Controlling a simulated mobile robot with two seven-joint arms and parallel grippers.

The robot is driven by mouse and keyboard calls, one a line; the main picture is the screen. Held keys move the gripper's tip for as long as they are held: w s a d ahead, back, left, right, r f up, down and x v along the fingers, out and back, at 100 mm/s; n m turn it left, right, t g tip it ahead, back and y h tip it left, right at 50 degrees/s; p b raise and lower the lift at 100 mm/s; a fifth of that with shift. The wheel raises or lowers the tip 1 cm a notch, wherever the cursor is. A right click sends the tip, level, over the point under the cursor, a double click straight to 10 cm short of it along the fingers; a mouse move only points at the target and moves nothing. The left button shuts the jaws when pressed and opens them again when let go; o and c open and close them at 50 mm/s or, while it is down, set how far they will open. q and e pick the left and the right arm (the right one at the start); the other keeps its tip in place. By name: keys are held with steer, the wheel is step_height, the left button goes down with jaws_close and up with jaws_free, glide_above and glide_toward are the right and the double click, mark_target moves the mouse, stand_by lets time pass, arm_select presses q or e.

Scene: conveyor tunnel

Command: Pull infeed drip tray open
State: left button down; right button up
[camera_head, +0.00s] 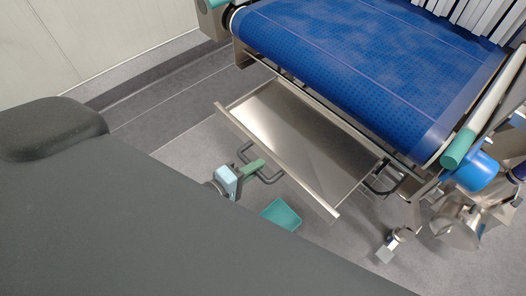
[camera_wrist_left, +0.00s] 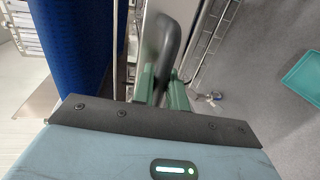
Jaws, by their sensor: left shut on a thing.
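The infeed drip tray (camera_head: 295,130) is a shallow stainless steel tray sticking out from under the blue conveyor belt, its inside largely visible. Its dark loop handle (camera_head: 272,177) is on the front wall. My left gripper (camera_head: 252,167) is at this handle, with its green fingers shut on the bar. In the left wrist view the dark handle bar (camera_wrist_left: 168,45) runs between the green fingers (camera_wrist_left: 163,90). Part of the handle is hidden by the fingers. My right gripper is not in view.
The blue conveyor belt (camera_head: 350,62) lies above and behind the tray. A teal container (camera_head: 282,214) stands on the floor just in front of the tray. A blue cylinder (camera_head: 476,170) and metal parts (camera_head: 457,222) are at the right. Grey floor (camera_head: 335,255) is open in front.

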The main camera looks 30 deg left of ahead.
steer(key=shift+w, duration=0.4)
arm_select(q)
steer(key=c, duration=1.5)
jaws_free()
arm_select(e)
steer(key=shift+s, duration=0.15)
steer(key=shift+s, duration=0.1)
arm_select(q)
steer(key=shift+s+a, duration=0.15)
steer(key=shift+s, duration=0.1)
steer(key=b+v, duration=0.1)
steer(key=v, duration=0.6)
steer(key=shift+s, duration=0.15)
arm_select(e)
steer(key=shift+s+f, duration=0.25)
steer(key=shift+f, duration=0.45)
